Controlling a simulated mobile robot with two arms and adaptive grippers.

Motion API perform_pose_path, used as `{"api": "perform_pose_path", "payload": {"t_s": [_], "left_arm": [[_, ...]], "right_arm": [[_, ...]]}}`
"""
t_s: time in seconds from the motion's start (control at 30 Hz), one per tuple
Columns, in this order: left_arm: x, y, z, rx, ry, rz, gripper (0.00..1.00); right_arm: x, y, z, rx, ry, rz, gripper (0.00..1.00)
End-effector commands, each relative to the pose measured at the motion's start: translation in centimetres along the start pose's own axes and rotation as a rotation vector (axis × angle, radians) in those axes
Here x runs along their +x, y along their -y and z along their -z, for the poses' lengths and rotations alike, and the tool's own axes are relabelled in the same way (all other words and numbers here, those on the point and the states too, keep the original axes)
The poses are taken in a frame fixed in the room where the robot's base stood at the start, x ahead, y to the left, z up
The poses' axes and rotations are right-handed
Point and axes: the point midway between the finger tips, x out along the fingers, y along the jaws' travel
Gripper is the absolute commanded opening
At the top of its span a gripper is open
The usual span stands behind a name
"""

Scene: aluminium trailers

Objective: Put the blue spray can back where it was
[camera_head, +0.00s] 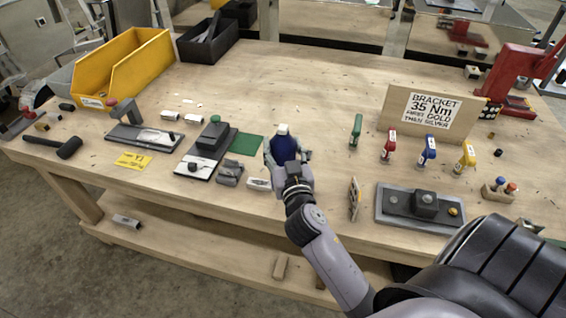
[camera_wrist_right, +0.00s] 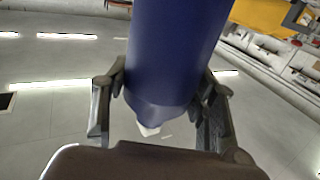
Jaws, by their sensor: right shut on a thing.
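The blue spray can (camera_head: 285,149) has a white top (camera_head: 283,129) and appears upright in the head view, over the middle of the workbench. My right gripper (camera_head: 285,163) is shut around it. Whether its base touches the bench is hidden by the gripper. In the right wrist view the can's blue body (camera_wrist_right: 178,50) fills the middle between the two fingers, with its white tip (camera_wrist_right: 149,130) showing. A flat dark green patch (camera_head: 247,145) lies on the bench just left of the can. My left gripper is not in view.
The workbench (camera_head: 300,80) is clear behind the can. Grey fixtures (camera_head: 206,147) and small blocks (camera_head: 230,173) stand left. A green-handled tool (camera_head: 355,132), a cardboard sign (camera_head: 432,112) and another fixture (camera_head: 420,207) are right. A yellow bin (camera_head: 125,70) stands back left.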

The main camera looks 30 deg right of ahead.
Motion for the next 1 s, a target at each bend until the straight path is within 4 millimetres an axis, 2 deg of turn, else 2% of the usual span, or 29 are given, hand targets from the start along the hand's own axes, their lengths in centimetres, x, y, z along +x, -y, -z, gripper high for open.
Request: {"api": "perform_pose_path", "payload": {"t_s": [0.13, 0.37, 0.8, 0.83, 1.0], "left_arm": [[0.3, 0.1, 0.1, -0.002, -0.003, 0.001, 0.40], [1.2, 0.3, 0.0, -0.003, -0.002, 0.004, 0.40], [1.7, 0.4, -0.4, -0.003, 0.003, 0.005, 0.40], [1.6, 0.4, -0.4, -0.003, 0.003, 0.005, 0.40], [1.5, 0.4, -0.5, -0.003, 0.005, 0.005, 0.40]], "right_arm": [[0.0, 0.0, -1.1, 0.001, -0.002, 0.000, 0.00], [0.0, 0.0, -4.5, 0.001, -0.001, 0.000, 0.00], [0.0, 0.0, -5.1, 0.001, -0.004, 0.001, 0.00], [0.0, 0.0, -5.2, 0.000, -0.001, 0.001, 0.54], [0.0, 0.0, -5.0, 0.000, -0.001, 0.001, 0.65]]}}
